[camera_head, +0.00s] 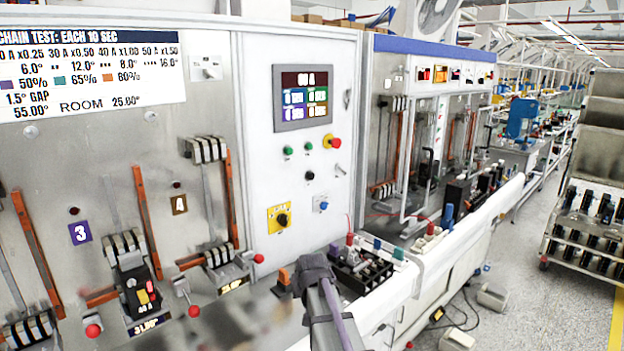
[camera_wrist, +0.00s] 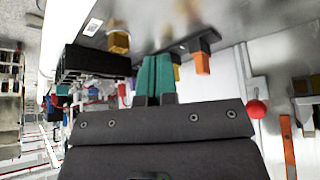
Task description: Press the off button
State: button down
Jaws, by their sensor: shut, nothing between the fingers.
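The control panel (camera_head: 297,200) stands upright at the centre of the head view. My gripper shows in the wrist view with teal fingers (camera_wrist: 156,72) shut together and empty. In the head view my dark arm end (camera_head: 316,268) is low in front of the panel, apart from the buttons. The fingertips cannot be made out there.
A black terminal block (camera_head: 362,268) sits on the bench right of my arm. An orange block (camera_wrist: 203,63) and a black box (camera_wrist: 95,62) show near the fingers. Red-knobbed levers (camera_head: 194,311) and a breaker (camera_head: 137,285) are at left. Space before the upper panel is clear.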

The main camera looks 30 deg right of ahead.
aim_at(311, 176)
jog(key=w+d+r+m+t+h, duration=0.1)
jog(key=w+d+r+t+h, duration=0.1)
jog(key=w+d+r+t, duration=0.25)
jog(key=w+d+r+m+t+h, duration=0.1)
jog(key=w+d+r+h, duration=0.15)
jog(key=w+d, duration=0.4)
jog(key=w+d+r+m+t+h, duration=0.1)
jog(key=w+d+r+t, duration=0.25)
jog(key=d, duration=0.45)
notch_tip(311, 176, up, 12)
jog(key=w+d+t+h, duration=0.1)
jog(key=t+h, duration=0.1)
jog(key=t, duration=0.5)
jog(key=shift+w+d+r, duration=0.15)
jog(key=shift+w+r, duration=0.05)
jog(key=shift+w, duration=0.15)
jog(key=shift+w+h, duration=0.1)
jog(key=shift+h, duration=0.15)
jog(key=w+a, duration=0.1)
jog(key=w, duration=0.7)
jog(key=shift+w+a, duration=0.25)
jog(key=shift+a, duration=0.15)
jog(key=shift+w, duration=0.15)
jog(key=shift+w, duration=0.25)
